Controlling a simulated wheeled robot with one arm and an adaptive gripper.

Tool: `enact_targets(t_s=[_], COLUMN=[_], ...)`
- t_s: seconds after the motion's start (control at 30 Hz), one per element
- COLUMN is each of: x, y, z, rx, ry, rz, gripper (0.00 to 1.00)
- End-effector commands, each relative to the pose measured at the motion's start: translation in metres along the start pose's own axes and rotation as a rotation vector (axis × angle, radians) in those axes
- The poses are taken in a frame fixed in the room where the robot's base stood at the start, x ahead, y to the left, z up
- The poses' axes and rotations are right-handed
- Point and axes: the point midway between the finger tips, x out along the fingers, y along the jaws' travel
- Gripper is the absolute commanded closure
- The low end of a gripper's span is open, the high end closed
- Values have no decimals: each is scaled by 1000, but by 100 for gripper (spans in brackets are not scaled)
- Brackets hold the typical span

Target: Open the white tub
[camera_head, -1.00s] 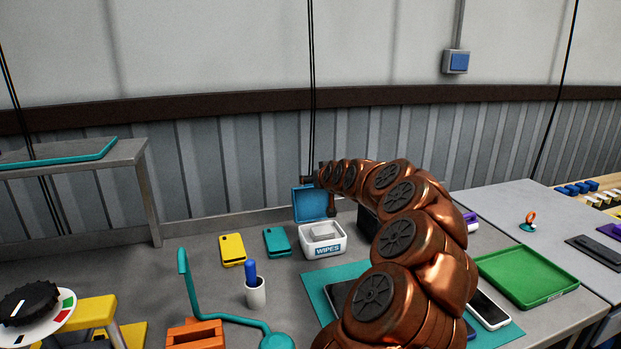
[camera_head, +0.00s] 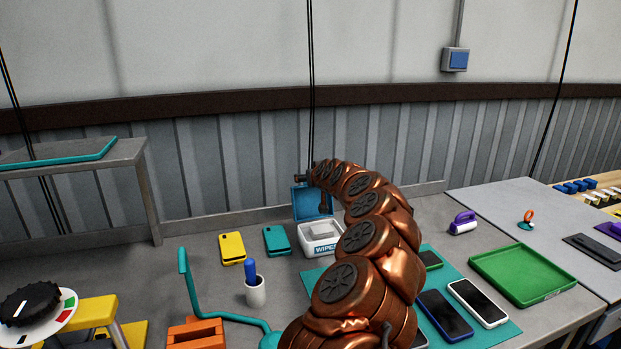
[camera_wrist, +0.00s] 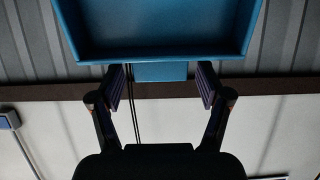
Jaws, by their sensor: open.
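The white tub (camera_head: 318,243), labelled WIPES, stands on the grey bench in the head view. Its blue lid (camera_head: 303,203) stands up at the back edge and the tub's mouth is uncovered, with a pale block showing inside. My arm hides the tub's right part. In the wrist view the lid's hollow underside (camera_wrist: 160,25) fills the top, with a small blue tab (camera_wrist: 160,72) at its edge. My gripper (camera_wrist: 161,78) is open, its two fingers on either side of the tab.
A yellow case (camera_head: 232,248) and a teal case (camera_head: 276,241) lie left of the tub. A white cup (camera_head: 255,292) with a blue pen and a teal stand (camera_head: 186,285) are nearer. Phones (camera_head: 478,303) lie on a teal mat to the right, near a green tray (camera_head: 522,274).

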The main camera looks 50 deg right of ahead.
Motion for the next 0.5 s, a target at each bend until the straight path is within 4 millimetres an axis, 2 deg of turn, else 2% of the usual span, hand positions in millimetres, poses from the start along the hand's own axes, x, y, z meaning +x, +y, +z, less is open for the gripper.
enact_targets(t_s=[0.3,0.5], x=[1,1], y=[0,0], z=[0,0], rx=[0,0], ry=[-1,-1], rz=[-1,-1], gripper=[24,45])
